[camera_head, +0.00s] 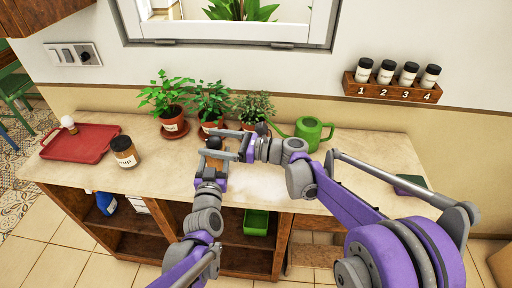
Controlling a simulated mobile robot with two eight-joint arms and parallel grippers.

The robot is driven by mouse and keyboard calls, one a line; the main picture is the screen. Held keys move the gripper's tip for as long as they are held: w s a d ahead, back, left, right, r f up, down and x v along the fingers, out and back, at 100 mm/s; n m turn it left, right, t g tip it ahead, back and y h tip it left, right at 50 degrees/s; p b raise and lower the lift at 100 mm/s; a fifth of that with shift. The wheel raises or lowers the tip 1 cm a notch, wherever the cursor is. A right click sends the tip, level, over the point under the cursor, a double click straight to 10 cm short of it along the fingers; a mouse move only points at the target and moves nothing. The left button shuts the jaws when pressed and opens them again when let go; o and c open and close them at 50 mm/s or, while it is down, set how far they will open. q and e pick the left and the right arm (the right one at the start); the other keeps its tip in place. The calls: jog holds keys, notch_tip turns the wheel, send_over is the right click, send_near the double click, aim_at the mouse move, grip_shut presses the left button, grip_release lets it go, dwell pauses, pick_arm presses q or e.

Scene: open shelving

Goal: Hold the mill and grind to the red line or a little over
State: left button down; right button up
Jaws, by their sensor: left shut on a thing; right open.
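The mill (213,143) shows only as a small brown top between my grippers; the rest of its body is hidden by them. My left gripper (211,160) comes up from below and is shut on the mill. My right gripper (219,144) reaches in from the right, its fingers apart on either side of the mill's top; I cannot tell whether they touch it. A jar (124,151) with a dark lid and a partly readable label stands upright on the counter to the left. I cannot make out a red line.
Several potted plants (170,107) stand behind the grippers, with a green watering can (309,131) to their right. A red tray (82,144) with a white round-topped object lies at left. A spice rack (392,89) hangs on the wall. The counter's front left is clear.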

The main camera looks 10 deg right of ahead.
jog(key=v, duration=1.2)
jog(key=shift+w, duration=0.1)
jog(key=s+a+m+t+h, duration=0.4)
jog(key=s+m+t+h, duration=0.1)
jog(key=m+t+h, duration=0.15)
jog(key=shift+n+t+y, duration=0.25)
jog(key=shift+t+y, duration=0.1)
jog(key=x, duration=1.2)
jog(key=shift+r, duration=0.2)
jog(key=shift+c, duration=0.3)
